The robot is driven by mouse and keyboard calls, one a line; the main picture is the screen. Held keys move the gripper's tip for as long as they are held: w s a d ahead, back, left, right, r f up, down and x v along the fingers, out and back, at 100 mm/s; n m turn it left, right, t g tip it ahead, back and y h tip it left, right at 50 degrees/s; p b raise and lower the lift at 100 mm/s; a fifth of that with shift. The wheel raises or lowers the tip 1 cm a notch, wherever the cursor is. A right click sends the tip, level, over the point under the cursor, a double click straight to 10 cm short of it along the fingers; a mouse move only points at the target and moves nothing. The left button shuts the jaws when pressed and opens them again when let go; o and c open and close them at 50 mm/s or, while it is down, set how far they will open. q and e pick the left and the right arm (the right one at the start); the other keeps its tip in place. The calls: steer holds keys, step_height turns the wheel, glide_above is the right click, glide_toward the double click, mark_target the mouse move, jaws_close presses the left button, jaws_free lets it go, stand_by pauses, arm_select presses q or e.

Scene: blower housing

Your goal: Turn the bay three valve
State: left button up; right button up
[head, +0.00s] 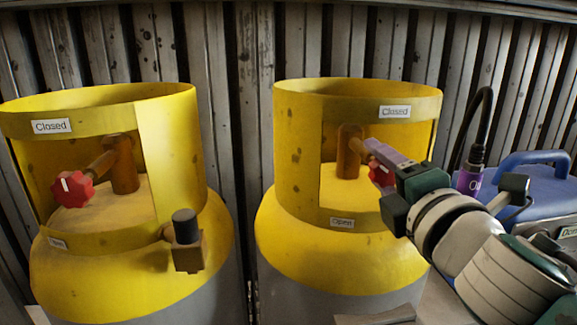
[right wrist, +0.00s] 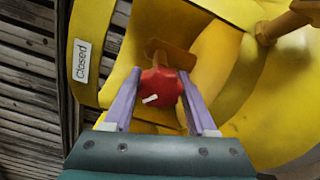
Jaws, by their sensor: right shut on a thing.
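The red valve knob (head: 380,175) of the right yellow cylinder collar (head: 300,110) sits on a brown stem inside the collar's opening. My right gripper (head: 374,160) has its purple fingers on this knob. In the right wrist view the red knob (right wrist: 160,84) is between the two fingers of the right gripper (right wrist: 160,78), and its white mark lies on the lower left of its face. A "Closed" label (head: 394,112) is above the opening and an "Open" label (head: 341,222) below it. No bay number is readable. My left gripper is out of view.
A second yellow cylinder (head: 170,130) with its own red knob (head: 73,189) stands at the left. A brown block with a black cap (head: 187,240) is at its front right. A blue case (head: 525,185) is at the right. A corrugated wall (head: 225,60) closes the back.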

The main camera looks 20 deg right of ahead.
steer(key=m, duration=0.5)
steer(key=shift+r+m, duration=0.15)
steer(key=shift+m, duration=0.15)
steer(key=m, duration=0.3)
steer(key=shift+m, duration=0.7)
steer(key=o, duration=1.4)
